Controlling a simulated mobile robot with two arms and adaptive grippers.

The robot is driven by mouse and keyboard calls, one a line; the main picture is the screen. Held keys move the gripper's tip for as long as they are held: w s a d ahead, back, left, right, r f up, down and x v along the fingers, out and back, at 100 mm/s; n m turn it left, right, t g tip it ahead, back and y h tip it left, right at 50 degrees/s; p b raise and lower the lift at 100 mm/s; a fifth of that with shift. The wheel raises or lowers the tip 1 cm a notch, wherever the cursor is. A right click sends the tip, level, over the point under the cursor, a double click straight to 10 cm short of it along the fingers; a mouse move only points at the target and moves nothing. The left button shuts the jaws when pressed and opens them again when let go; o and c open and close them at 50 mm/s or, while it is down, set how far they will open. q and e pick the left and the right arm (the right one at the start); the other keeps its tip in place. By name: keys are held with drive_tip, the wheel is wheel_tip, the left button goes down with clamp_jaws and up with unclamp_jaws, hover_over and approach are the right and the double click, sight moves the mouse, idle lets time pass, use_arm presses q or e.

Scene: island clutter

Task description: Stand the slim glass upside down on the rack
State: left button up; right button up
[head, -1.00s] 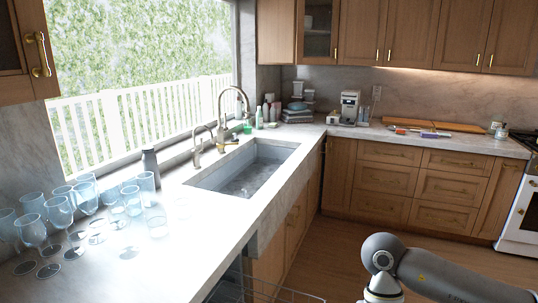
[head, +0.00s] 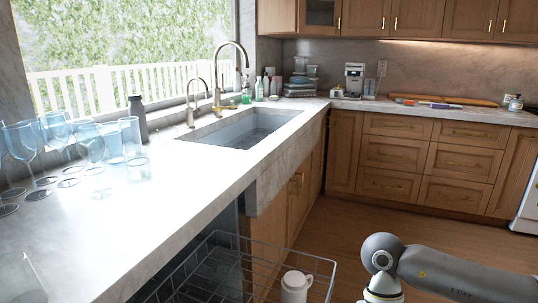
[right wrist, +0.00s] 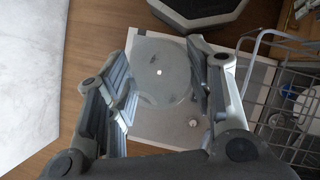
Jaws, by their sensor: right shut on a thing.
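In the right wrist view my right gripper (right wrist: 164,88) is closed around a clear glass (right wrist: 165,68), seen nearly end-on as a round see-through shape; I take it as the slim glass. In that view it is over the floor area, left of the wire rack (right wrist: 284,40), and apart from it. The rack (head: 276,248) also shows in the head view at the bottom centre, pulled out below the counter. My right gripper and the held glass are outside the head view. My left gripper is in neither view.
A white mug (head: 294,288) stands in the rack's right part. Several stemmed glasses and tumblers (head: 88,145) crowd the counter (head: 150,215) at left. Another clear glass (head: 18,278) is at the lower left. The counter's front edge runs beside the rack.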

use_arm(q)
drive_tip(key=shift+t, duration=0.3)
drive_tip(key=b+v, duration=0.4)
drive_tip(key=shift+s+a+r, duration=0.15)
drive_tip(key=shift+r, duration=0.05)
use_arm(e)
wheel_tip(320, 180, down, 6)
drive_tip(key=shift+w, duration=0.1)
